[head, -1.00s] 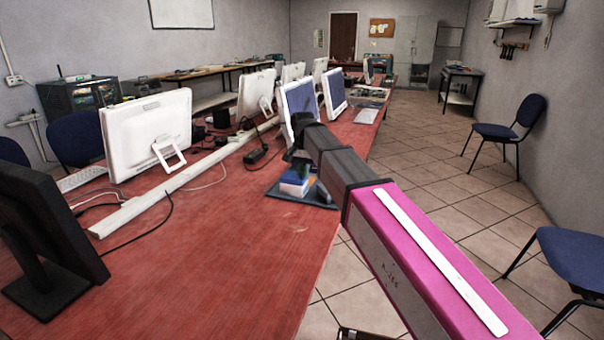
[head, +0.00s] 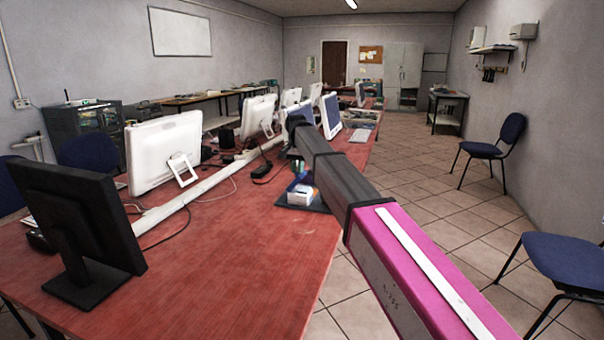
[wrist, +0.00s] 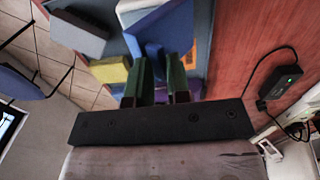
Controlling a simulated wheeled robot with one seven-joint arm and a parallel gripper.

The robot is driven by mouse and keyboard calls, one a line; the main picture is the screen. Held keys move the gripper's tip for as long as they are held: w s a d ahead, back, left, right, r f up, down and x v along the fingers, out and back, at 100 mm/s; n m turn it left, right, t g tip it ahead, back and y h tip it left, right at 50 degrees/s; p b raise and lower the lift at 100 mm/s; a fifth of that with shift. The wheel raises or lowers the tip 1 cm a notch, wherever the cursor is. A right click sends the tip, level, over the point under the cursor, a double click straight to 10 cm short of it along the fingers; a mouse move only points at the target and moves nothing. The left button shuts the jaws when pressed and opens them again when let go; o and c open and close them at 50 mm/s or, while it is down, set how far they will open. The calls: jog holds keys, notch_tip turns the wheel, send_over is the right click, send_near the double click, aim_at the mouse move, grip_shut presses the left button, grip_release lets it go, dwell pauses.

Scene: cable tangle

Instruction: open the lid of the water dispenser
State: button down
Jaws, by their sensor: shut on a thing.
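In the wrist view, my gripper (wrist: 157,72) has its two green fingers on either side of a blue piece (wrist: 154,56), shut on it. This piece meets a larger blue panel (wrist: 165,26) above it; I cannot tell for sure whether they are the water dispenser's lid and body. In the head view, my arm reaches over the right edge of the table to a cluster on a dark tray (head: 285,203). The cluster shows a white box (head: 301,194) and blue and purple parts.
The red table (head: 240,250) carries a black monitor (head: 80,225), white monitors (head: 165,150) and cables. In the wrist view, a yellow block (wrist: 109,70) and a grey-blue block (wrist: 75,35) lie near the fingers. Blue chairs (head: 565,265) stand at right; tiled floor is open between.

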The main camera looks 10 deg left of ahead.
jog(key=a, duration=0.2)
jog(key=a+f, duration=0.1)
jog(key=a, duration=0.1)
jog(key=shift+w, duration=0.1)
jog(key=c, duration=1.8)
grip_release()
jog(key=shift+a+f, duration=0.1)
jog(key=shift+a, duration=0.25)
jog(key=shift+o, duration=1.2)
jog(key=shift+s+f, duration=0.1)
jog(key=shift+s, duration=0.2)
jog(key=shift+o, duration=0.3)
jog(key=shift+w+a+r+y, duration=0.2)
jog(key=shift+a+r, duration=0.1)
jog(key=shift+a, duration=0.2)
jog(key=shift+w+a+r+y, duration=0.15)
jog(key=shift+a+r, duration=0.15)
jog(key=shift+a, duration=0.15)
jog(key=shift+o, duration=0.5)
jog(key=shift+a, duration=0.15)
jog(key=shift+o, duration=0.9)
jog(key=shift+w+a+f, duration=0.2)
jog(key=shift+a, duration=0.6)
jog(key=w+a+f, duration=0.1)
jog(key=a, duration=0.9)
jog(key=shift+a+f, duration=0.2)
jog(key=shift+f, duration=0.15)
